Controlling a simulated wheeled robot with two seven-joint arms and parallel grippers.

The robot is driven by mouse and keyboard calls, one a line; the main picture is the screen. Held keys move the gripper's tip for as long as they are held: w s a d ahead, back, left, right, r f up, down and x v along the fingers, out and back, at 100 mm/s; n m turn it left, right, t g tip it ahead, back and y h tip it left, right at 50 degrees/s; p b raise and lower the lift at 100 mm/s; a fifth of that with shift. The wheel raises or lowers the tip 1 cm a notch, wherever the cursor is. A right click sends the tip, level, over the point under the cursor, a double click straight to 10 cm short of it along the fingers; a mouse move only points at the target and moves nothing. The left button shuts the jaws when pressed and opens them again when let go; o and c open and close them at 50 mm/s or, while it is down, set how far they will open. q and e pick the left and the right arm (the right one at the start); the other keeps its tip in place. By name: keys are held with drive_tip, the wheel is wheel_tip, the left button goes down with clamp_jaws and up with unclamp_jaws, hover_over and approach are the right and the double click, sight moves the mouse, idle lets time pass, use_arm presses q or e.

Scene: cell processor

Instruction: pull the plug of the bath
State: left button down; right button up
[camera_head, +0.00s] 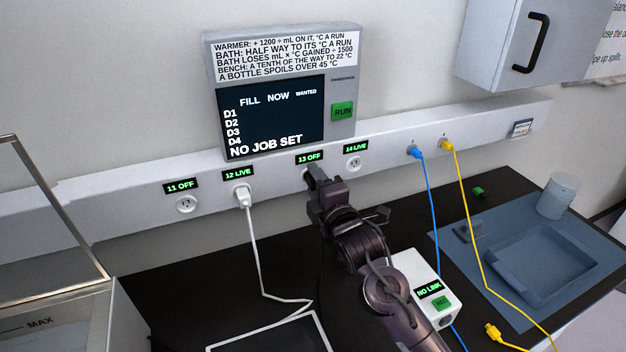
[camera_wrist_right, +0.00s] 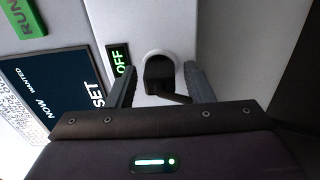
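A black plug (camera_wrist_right: 158,72) with a dark cord sits in the socket labelled 13 OFF (camera_head: 309,159). My right gripper (camera_head: 315,178) is at this socket and hides most of the plug in the head view. In the right wrist view its two fingers (camera_wrist_right: 161,84) stand open on either side of the plug, with a gap visible on both sides. A white plug (camera_head: 242,195) with a white cord sits in the socket labelled 12 LIVE. A clear-walled tank marked MAX (camera_head: 60,325) stands at the lower left. Which cord belongs to the bath cannot be told. My left gripper is not in view.
Sockets 11 OFF (camera_head: 186,204) and 14 LIVE (camera_head: 353,163) are empty. Blue (camera_head: 415,152) and yellow (camera_head: 446,145) plugs sit farther right on the rail. The screen box (camera_head: 280,95) hangs above. A white NO LINK box (camera_head: 428,285) stands beside my right arm.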

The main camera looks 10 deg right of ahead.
clamp_jaws()
drive_tip(key=shift+s, duration=0.2)
drive_tip(key=shift+s+d+p, duration=0.15)
drive_tip(key=shift+s+p, duration=0.15)
drive_tip(key=shift+s, duration=0.3)
drive_tip(key=shift+s+d+p, duration=0.15)
drive_tip(key=shift+s+p, duration=0.1)
drive_tip(key=shift+s, duration=0.35)
